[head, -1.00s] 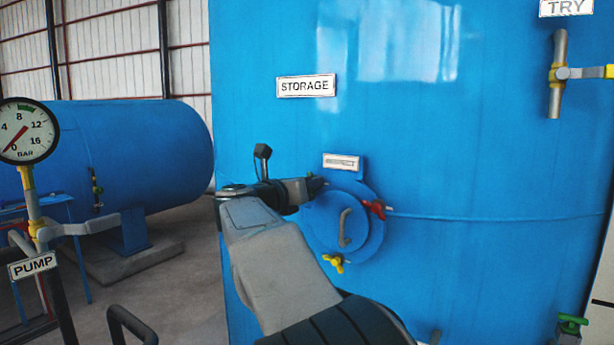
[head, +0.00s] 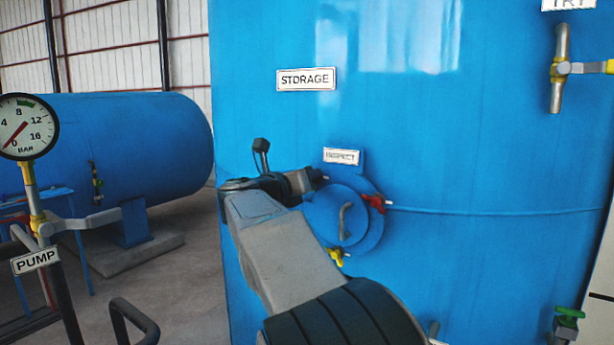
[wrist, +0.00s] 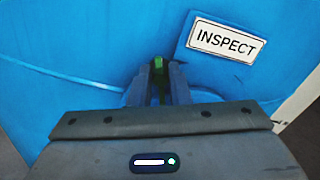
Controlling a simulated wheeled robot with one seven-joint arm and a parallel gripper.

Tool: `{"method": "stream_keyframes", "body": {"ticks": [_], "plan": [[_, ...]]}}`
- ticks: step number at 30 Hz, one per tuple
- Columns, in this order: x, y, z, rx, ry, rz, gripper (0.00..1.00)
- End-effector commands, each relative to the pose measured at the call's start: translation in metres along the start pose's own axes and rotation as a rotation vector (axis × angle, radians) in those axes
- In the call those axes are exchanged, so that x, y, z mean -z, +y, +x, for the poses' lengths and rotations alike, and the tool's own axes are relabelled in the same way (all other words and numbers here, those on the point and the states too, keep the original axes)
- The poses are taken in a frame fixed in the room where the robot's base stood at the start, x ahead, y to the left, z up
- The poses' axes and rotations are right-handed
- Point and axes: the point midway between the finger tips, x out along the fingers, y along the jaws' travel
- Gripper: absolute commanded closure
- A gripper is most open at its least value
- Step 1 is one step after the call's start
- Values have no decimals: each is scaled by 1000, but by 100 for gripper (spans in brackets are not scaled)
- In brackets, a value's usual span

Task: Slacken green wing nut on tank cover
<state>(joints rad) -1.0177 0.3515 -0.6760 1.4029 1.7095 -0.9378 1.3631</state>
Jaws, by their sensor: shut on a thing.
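The round blue tank cover (head: 327,217) is on the side of the blue storage tank (head: 480,150). A red wing nut (head: 374,202) is at its right edge and a yellow wing nut (head: 336,256) at its lower edge. In the wrist view the green wing nut (wrist: 158,64) shows between the fingertips of my gripper (wrist: 159,80), which is shut on it. In the head view my gripper (head: 318,177) reaches the cover's upper left edge, and the green nut is hidden there.
An INSPECT plate (wrist: 227,41) is just above the cover. A curved handle (head: 344,222) stands out from the cover's middle. A PUMP gauge (head: 27,127) with a lever is at the left. A pipe with a valve (head: 560,68) is at upper right.

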Motion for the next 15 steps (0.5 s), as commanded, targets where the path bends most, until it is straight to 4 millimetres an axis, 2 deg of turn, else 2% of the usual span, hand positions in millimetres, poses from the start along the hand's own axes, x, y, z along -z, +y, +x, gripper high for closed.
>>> {"method": "stream_keyframes", "body": {"ticks": [8,9,10,11,15], "plan": [[0,0,0,0,0,-6,100],[0,0,0,0,0,-6,75],[0,0,0,0,0,-6,67],[0,0,0,0,0,-6,62],[0,0,0,0,0,-5,62]]}}
